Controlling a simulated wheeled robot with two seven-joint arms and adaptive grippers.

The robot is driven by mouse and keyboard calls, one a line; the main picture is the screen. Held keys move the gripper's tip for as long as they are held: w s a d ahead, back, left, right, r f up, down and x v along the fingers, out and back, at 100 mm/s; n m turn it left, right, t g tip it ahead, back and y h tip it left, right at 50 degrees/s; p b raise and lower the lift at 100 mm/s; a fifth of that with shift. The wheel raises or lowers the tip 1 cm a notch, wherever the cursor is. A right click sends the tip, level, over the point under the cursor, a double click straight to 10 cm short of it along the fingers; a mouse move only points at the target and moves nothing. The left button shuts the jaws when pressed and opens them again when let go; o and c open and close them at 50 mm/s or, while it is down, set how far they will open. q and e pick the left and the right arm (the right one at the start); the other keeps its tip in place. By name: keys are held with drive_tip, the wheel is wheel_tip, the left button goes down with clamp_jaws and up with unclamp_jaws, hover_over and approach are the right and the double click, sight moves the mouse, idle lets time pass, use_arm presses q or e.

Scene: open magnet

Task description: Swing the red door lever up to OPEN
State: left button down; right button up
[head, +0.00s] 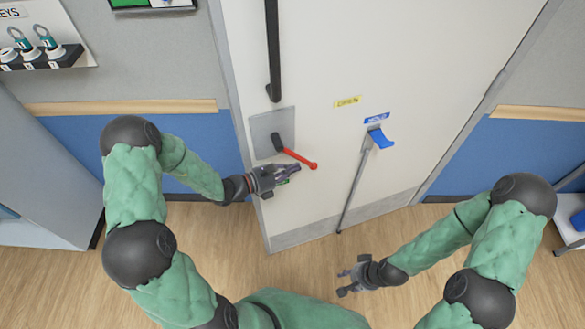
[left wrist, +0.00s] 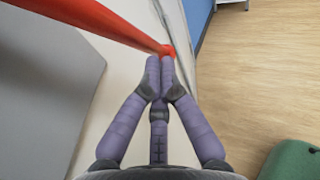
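The red door lever (head: 299,157) is mounted by a dark hub on a grey plate (head: 262,128) on the white door. It slants down to the right and ends in a round red knob. A yellow OPEN label (head: 348,102) is up and right of it. My left gripper (head: 297,169) is just below the lever near its knob. In the left wrist view the fingers of my left gripper (left wrist: 160,66) are together, with no lever between them. The lever (left wrist: 110,24) passes just beyond the fingertips; contact is unclear. My right gripper (head: 342,282) is open and empty, low over the floor.
A blue handle (head: 380,139) under a blue HOLD label (head: 376,118) sits right of the lever, with a grey rod running down. A black vertical bar (head: 273,50) is above the lever. A key rack (head: 40,58) is at far left. Wooden floor (head: 255,260) is clear.

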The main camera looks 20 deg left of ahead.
use_arm(q)
drive_tip(key=shift+d, duration=0.15)
drive_tip(key=shift+w+d+r+t+h+b, duration=0.1)
drive_tip(key=shift+w+d+t+h+b, duration=0.1)
drive_tip(key=shift+t+h+b, duration=0.15)
